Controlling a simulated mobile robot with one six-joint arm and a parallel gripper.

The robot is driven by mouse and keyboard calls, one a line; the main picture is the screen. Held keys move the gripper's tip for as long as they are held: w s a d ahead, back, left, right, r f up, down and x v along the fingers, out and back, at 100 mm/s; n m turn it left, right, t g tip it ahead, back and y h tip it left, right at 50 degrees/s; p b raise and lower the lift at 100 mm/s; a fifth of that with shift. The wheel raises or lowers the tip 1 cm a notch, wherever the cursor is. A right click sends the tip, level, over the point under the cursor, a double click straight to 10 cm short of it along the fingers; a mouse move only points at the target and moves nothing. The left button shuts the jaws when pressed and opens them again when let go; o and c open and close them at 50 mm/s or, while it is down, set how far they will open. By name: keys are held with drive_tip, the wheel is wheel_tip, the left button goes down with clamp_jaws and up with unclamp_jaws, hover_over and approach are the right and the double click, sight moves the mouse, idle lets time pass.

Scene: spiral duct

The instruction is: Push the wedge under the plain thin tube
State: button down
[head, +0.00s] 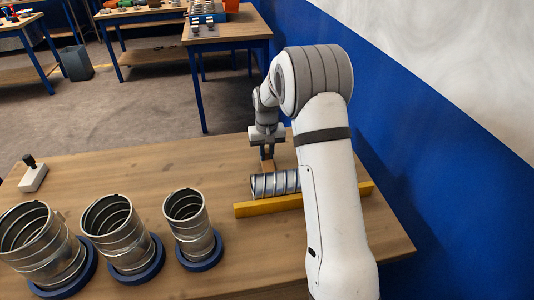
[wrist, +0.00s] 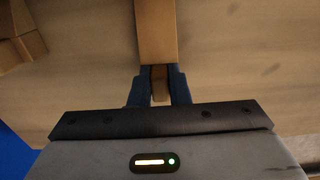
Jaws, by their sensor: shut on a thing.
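A thin silvery spiral tube (head: 272,184) lies on its side on the wooden table, along the yellow rail (head: 268,206). Its right end is hidden behind my arm. My gripper (head: 267,153) is on the far side of the tube, pointing down, shut on a brown wooden wedge (head: 268,166). The wedge is low, close to the tube's far side; I cannot tell whether it touches the tube or is under it. In the wrist view the blue fingers (wrist: 159,88) grip the wedge (wrist: 156,30), which extends up out of the picture. The tube is not recognisable there.
Three wider spiral ducts (head: 40,240) (head: 120,236) (head: 190,220) stand in blue rings at the front left. A white block with a black knob (head: 33,175) sits at the left. The middle of the table is clear. A blue wall (head: 400,150) is at the right.

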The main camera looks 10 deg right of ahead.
sight(269, 169)
drive_tip(key=shift+s, duration=0.15)
drive_tip(key=shift+s+b, duration=0.7)
drive_tip(key=shift+s, duration=1.2)
drive_tip(key=c, duration=1.3)
unclamp_jaws()
wheel_tip(269, 169, up, 8)
drive_tip(key=s+r+t, duration=0.1)
drive_tip(key=s+r, duration=0.6)
drive_tip(key=s, duration=0.7)
drive_tip(key=s+t, duration=0.2)
drive_tip(key=s, duration=1.3)
drive_tip(key=shift+s+d+f+b, duration=0.25)
drive_tip(key=shift+s+d+b, duration=0.1)
drive_tip(key=shift+s+b, duration=0.1)
